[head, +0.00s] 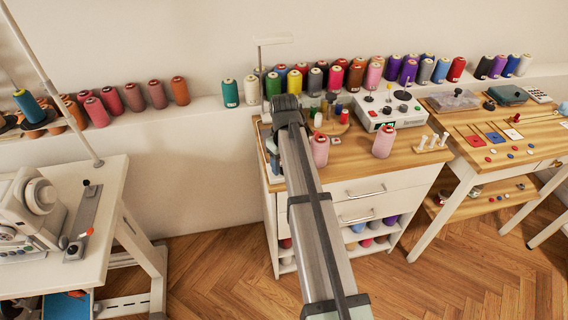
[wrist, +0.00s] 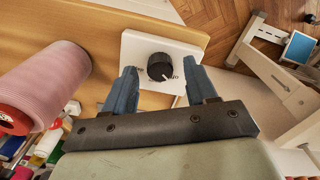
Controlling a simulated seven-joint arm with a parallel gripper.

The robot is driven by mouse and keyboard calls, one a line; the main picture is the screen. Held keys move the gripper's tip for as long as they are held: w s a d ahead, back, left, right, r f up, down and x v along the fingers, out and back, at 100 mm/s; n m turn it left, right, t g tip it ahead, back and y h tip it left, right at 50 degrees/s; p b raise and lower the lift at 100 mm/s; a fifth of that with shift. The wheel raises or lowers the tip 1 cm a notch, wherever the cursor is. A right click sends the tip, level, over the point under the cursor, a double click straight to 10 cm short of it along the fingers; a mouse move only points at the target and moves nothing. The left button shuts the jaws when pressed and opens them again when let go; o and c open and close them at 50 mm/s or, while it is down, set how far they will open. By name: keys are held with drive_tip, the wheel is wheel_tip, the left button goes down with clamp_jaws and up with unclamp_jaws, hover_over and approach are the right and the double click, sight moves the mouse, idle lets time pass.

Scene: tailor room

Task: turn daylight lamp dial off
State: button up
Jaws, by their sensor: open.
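The dial (wrist: 160,66) is a round black knob with a white pointer mark, set on a white plate (wrist: 135,42) in the wrist view. Small print beside the knob is too small to read. My gripper (wrist: 159,72) is open, with one blue finger to the left of the knob and one to the right. The knob lies between the fingertips with gaps showing; I cannot tell how deep they reach.
A pink thread spool (wrist: 50,85) stands close left of my gripper in the wrist view. The wooden cabinet top (head: 345,152) also bears a white control box (head: 388,112) and small spools. A sewing machine table (head: 110,190) stands to the left, across open floor.

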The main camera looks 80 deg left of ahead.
wheel_tip(320, 180, up, 13)
drive_tip(key=shift+r, duration=0.15)
idle(0.4)
idle(0.4)
